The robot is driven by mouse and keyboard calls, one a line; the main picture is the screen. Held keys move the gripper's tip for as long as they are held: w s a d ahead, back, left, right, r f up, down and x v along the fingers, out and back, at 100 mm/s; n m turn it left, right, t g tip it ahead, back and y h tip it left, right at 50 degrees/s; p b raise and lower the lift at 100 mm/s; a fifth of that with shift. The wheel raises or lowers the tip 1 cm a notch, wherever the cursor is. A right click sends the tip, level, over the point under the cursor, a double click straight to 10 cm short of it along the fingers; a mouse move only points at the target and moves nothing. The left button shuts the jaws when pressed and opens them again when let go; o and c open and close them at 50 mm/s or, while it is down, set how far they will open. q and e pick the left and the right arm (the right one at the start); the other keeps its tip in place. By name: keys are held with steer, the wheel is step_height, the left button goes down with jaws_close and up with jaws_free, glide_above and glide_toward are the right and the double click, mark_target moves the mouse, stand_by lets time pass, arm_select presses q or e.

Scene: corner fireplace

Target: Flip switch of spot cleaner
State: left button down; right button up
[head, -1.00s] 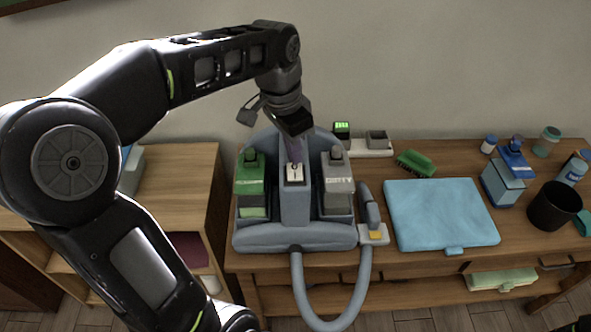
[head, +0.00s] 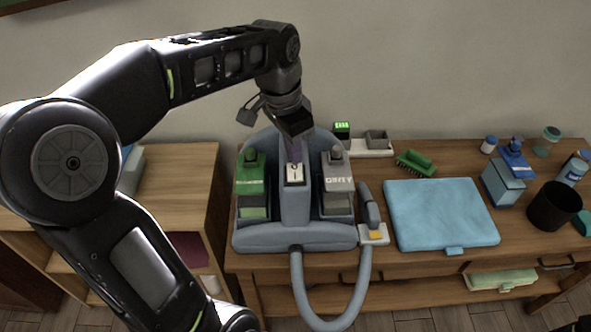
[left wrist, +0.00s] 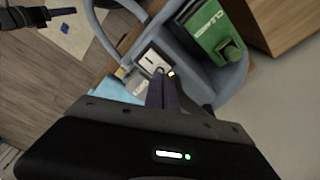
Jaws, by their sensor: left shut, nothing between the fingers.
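The spot cleaner (head: 297,234) is a grey-blue machine on the wooden cabinet, with a green tank (head: 251,187) on its left and a grey tank marked "DIRTY" (head: 338,185) on its right. Its switch (head: 294,173) is a small white plate with dark marks on the central column; it also shows in the left wrist view (left wrist: 153,60). My left gripper (head: 294,154) points down from above, shut and empty, with its tips right at the upper edge of the switch. I cannot tell whether they touch it. My right gripper does not show clearly in the head view.
A grey hose (head: 331,325) loops from the cleaner's front to a nozzle (head: 370,207) at its right.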

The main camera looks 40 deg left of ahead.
arm_select(q)
steer(key=shift+f+b, duration=0.65)
steer(key=shift+f, duration=0.25)
steer(key=shift+r, duration=0.1)
step_height(320, 180, up, 7)
steer(key=p, duration=0.5)
steer(key=shift+p, duration=0.3)
stand_by(0.7)
